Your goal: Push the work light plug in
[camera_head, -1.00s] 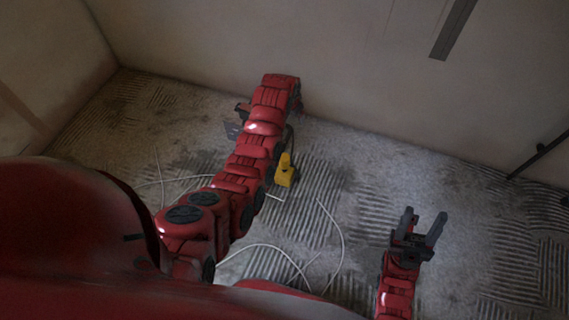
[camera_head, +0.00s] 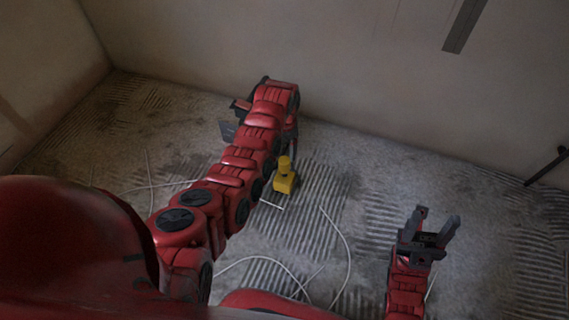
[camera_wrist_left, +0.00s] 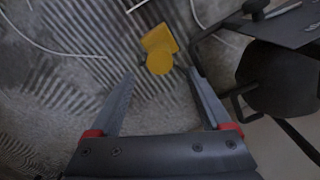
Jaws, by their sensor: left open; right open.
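A yellow block (camera_head: 284,184) stands on the floor near the wall, with a rounder yellow piece (camera_head: 285,163) on its top. I take this piece for the work light plug; I cannot tell how deep it sits. In the left wrist view the round piece (camera_wrist_left: 159,62) and the block (camera_wrist_left: 161,38) lie just beyond my left gripper (camera_wrist_left: 160,75), roughly between its fingertips. The left gripper is open with nothing between its fingers. In the head view my left arm hides it. My right gripper (camera_head: 438,213) is open and empty, well to the right of the block.
A dark round object with a black frame (camera_wrist_left: 280,80) stands close right of my left fingers in the wrist view. A dark flat plate (camera_wrist_left: 275,32) lies beside it. White cables (camera_head: 343,235) run over the ridged floor. The wall (camera_head: 350,80) rises behind.

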